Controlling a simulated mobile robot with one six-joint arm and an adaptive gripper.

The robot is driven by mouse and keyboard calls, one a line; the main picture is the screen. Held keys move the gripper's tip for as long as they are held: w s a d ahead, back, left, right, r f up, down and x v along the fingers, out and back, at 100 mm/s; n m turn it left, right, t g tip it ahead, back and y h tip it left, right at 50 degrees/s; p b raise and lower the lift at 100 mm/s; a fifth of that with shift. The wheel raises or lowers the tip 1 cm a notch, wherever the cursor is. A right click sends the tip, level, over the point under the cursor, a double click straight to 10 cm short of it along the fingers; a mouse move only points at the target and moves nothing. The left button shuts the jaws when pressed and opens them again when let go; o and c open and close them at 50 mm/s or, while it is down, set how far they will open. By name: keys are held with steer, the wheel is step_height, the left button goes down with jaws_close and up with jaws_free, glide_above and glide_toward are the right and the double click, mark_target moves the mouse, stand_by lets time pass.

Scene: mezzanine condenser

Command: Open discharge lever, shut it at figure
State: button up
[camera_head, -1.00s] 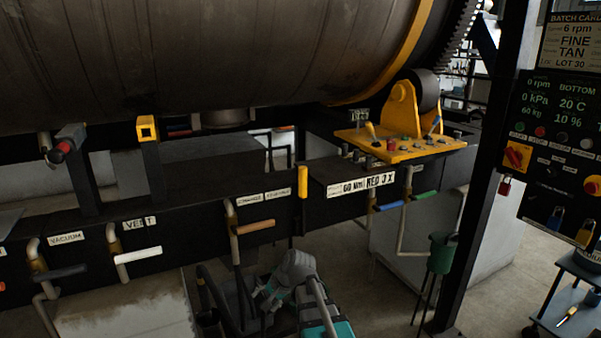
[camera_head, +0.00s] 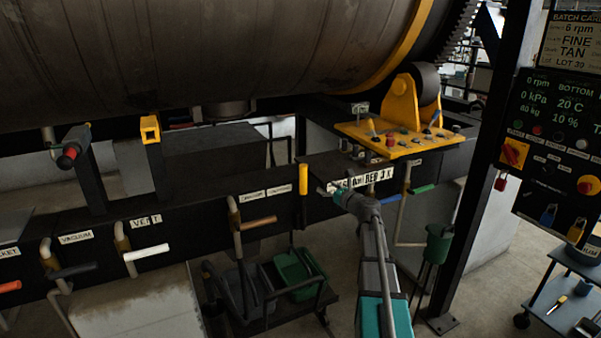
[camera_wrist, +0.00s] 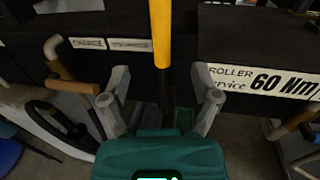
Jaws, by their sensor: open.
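A yellow upright handle (camera_head: 303,179) stands on the front of the black beam, beside two small white labels. In the wrist view the yellow handle (camera_wrist: 160,30) hangs straight down, ahead of and between the fingers. One label there reads CHARGE (camera_wrist: 87,43); the other is too blurred to read. No label clearly says discharge. My gripper (camera_head: 338,191) is raised before the beam, just right of the yellow handle in the head view. Its spread fingers (camera_wrist: 162,98) are open and empty, apart from the handle. The control panel (camera_head: 560,150) shows 0 rpm, 0 kPa, BOTTOM, 20 C and 10 %.
A tan-handled lever (camera_head: 258,222) sits left of the yellow handle, with a white VENT lever (camera_head: 147,252) and dark VACUUM lever (camera_head: 73,270) farther left. A plate marked 60 Nm (camera_wrist: 262,82) is close on the right. A cart with a green bin (camera_head: 300,274) stands below.

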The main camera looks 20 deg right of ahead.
mark_target(306, 174)
steer(key=shift+w, duration=0.1)
stand_by(0.3)
steer(key=x, duration=1.3)
steer(key=shift+w+a, duration=0.1)
steer(key=shift+w, duration=0.2)
